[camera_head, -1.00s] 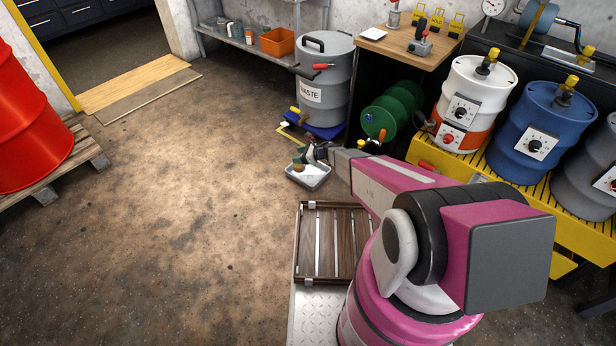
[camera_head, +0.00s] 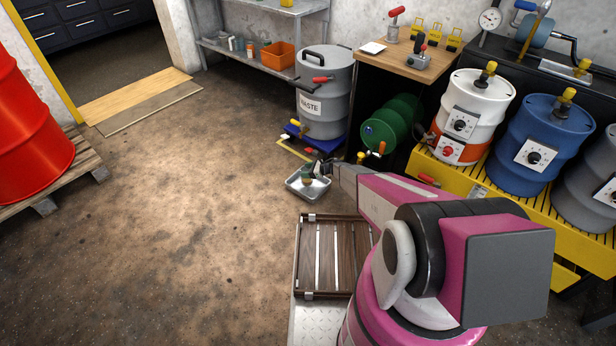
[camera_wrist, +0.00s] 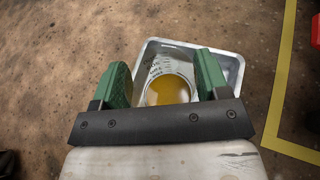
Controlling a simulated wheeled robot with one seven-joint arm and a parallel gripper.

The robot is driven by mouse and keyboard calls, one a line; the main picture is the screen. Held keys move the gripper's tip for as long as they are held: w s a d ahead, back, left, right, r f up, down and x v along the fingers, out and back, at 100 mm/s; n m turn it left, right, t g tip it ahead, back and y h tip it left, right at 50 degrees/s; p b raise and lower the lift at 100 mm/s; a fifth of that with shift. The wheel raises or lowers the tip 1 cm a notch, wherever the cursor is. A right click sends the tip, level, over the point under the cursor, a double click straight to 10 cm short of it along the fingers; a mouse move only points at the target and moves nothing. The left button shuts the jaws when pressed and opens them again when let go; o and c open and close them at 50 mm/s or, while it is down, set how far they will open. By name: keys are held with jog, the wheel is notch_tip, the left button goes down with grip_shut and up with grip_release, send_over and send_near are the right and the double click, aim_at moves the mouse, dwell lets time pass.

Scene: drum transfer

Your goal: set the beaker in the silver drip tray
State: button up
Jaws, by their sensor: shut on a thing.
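My gripper (camera_wrist: 163,66) has two green finger pads shut on the beaker (camera_wrist: 168,91), a clear vessel with dark markings and amber liquid. In the wrist view the beaker is between the pads and looks upright, with the silver drip tray (camera_wrist: 236,74) around and under it. In the head view the silver drip tray (camera_head: 294,187) lies on the floor near the waste drum, and my gripper (camera_head: 308,177) is over it. The beaker is small there and partly hidden by the fingers. I cannot tell whether its base touches the tray bottom.
The grey waste drum (camera_head: 325,92) stands on a blue base behind the tray. A green drum (camera_head: 388,125) lies to the right under the wooden table. A yellow floor line (camera_wrist: 283,105) runs right of the tray. Open floor lies to the left.

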jog(key=shift+w+d+f, duration=0.25)
jog(key=shift+w+f, duration=0.2)
jog(key=shift+f, duration=1.85)
jog(key=shift+f, duration=0.2)
jog(key=o, duration=1.2)
jog(key=shift+r, duration=0.1)
